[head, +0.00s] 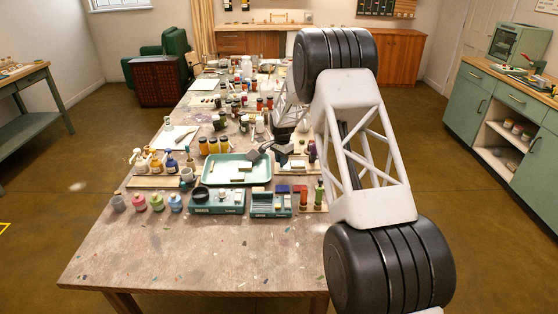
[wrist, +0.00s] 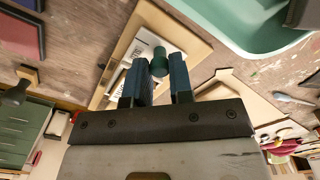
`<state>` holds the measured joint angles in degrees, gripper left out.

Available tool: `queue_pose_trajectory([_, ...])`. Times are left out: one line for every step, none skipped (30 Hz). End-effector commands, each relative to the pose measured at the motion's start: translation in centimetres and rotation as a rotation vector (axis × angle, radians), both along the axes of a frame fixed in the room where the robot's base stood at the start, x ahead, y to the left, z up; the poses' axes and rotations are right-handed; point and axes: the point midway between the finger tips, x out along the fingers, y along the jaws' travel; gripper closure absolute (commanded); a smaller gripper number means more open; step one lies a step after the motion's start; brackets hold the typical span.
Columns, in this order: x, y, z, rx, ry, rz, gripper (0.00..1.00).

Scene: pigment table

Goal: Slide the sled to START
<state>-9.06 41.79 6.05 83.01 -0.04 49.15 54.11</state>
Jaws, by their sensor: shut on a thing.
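My gripper (wrist: 160,70) shows in the wrist view with its two blue fingers on either side of a round green knob (wrist: 159,60). It is shut on this knob, which looks like the sled's handle. The knob stands over a light wooden board (wrist: 196,50) with white labels (wrist: 150,38) bearing dark print. The print is too small and tilted to read, so I cannot tell which label is START. The sled's body is mostly hidden by the fingers and gripper.
A pale green tray (wrist: 225,22) lies close beside the board; a green tray (head: 222,172) also shows in the head view. Paint jars (head: 156,203), a teal box (head: 262,212) and bottles (head: 318,194) crowd nearby. The table's front (head: 200,255) is clear.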

Motion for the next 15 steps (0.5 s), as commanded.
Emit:
queue_pose_trajectory([0.0, -1.0, 0.0, 0.0, 0.0, -0.003, 1.0])
queue_pose_trajectory([0.0, -1.5, 0.0, 0.001, 0.001, -0.002, 1.0])
queue_pose_trajectory([0.0, -2.1, 0.0, 0.001, 0.001, -0.002, 1.0])
queue_pose_trajectory([0.0, -2.6, 0.0, 0.0, 0.0, -0.002, 1.0])
queue_pose_trajectory([0.0, -3.1, 0.0, 0.001, 0.001, -0.002, 1.0])
queue_pose_trajectory([0.0, -3.7, 0.0, 0.001, 0.001, -0.002, 1.0])
queue_pose_trajectory([0.0, -4.0, 0.0, 0.001, 0.001, -0.002, 1.0])
queue_pose_trajectory([0.0, -4.2, 0.0, 0.001, 0.001, -0.001, 1.0])
queue_pose_trajectory([0.0, -4.5, 0.0, 0.001, 0.001, 0.0, 1.0])
queue_pose_trajectory([0.0, -4.5, 0.0, 0.001, 0.001, 0.0, 1.0])
queue_pose_trajectory([0.0, -4.6, 0.0, 0.001, 0.001, 0.001, 1.0])
queue_pose_trajectory([0.0, -4.6, 0.0, 0.001, 0.001, 0.001, 1.0])
queue_pose_trajectory([0.0, -4.6, 0.0, 0.001, 0.001, 0.001, 1.0])
queue_pose_trajectory([0.0, -4.6, 0.0, 0.001, 0.001, 0.001, 1.0])
queue_pose_trajectory([0.0, -4.6, 0.0, 0.001, 0.001, 0.001, 1.0])
